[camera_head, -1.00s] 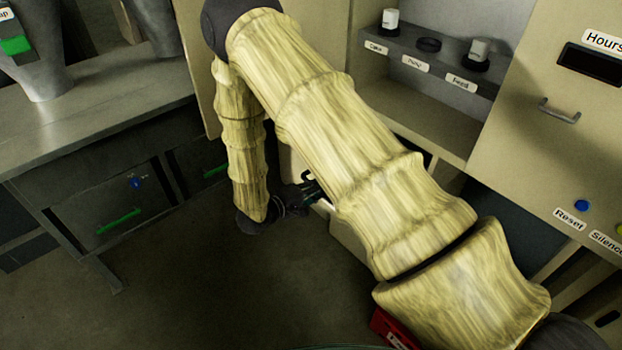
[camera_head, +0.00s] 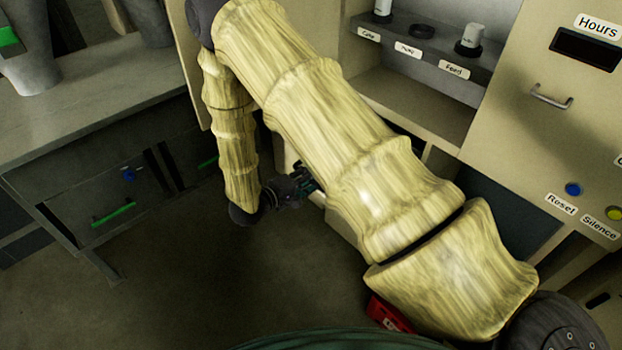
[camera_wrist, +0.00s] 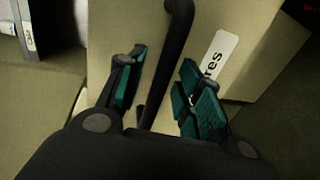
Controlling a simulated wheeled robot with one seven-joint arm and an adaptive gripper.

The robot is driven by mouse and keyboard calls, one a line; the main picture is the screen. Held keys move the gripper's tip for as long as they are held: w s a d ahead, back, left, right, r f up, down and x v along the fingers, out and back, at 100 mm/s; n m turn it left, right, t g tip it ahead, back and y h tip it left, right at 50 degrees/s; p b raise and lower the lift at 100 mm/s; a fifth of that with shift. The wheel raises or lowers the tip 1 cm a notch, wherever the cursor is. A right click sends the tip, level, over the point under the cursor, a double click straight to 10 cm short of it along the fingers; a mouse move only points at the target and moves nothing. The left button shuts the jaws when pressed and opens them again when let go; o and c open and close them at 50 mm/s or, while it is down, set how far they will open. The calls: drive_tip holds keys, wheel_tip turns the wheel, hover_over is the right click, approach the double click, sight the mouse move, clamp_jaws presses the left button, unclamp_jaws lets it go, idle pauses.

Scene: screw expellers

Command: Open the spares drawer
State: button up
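The spares drawer (camera_wrist: 245,50) shows in the wrist view as a beige front with a white label (camera_wrist: 217,68), of which "res" can be read. Its dark bar handle (camera_wrist: 178,30) runs down between the two teal-padded fingers of my gripper (camera_wrist: 163,85). The fingers stand apart, with a gap showing on each side of the handle. I cannot tell whether either pad touches it. In the head view, my gripper (camera_head: 306,184) is small beside the beige cabinet, and my arm hides most of the drawer.
At right is a beige panel (camera_head: 515,130) with a handle, Reset and Silence buttons. A red object (camera_head: 388,315) lies partly behind my arm. Floor (camera_head: 200,290) is clear at lower left.

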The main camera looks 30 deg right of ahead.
drive_tip(key=v, duration=1.2)
drive_tip(key=shift+w+d+f, duration=0.1)
